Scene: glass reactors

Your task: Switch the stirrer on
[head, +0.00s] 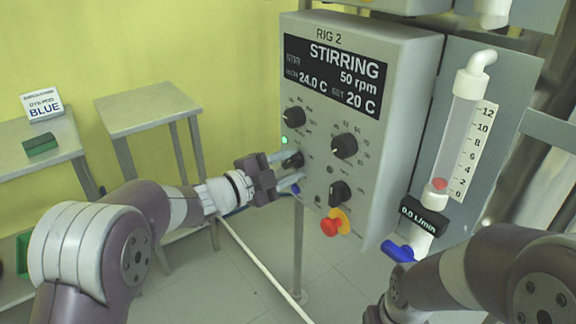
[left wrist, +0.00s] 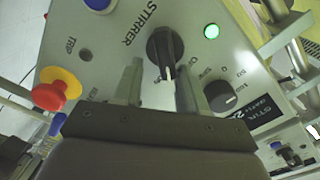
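In the head view the knob (head: 294,159) is partly hidden by my left gripper (head: 288,170). That gripper is open, with one finger on each side of the knob; in the left wrist view its fingers (left wrist: 160,88) stand apart with gaps beside the knob. A green lamp (left wrist: 211,31) next to the knob is lit. The display (head: 332,76) reads STIRRING, 50 rpm, 24.0 C and SET 20 C. My right gripper is out of view.
A red knob on a yellow base (head: 331,226) and other black knobs (head: 344,146) are close by on the panel. A glass flow tube (head: 455,135) with a blue handle (head: 398,250) stands right. Small tables (head: 145,105) stand left.

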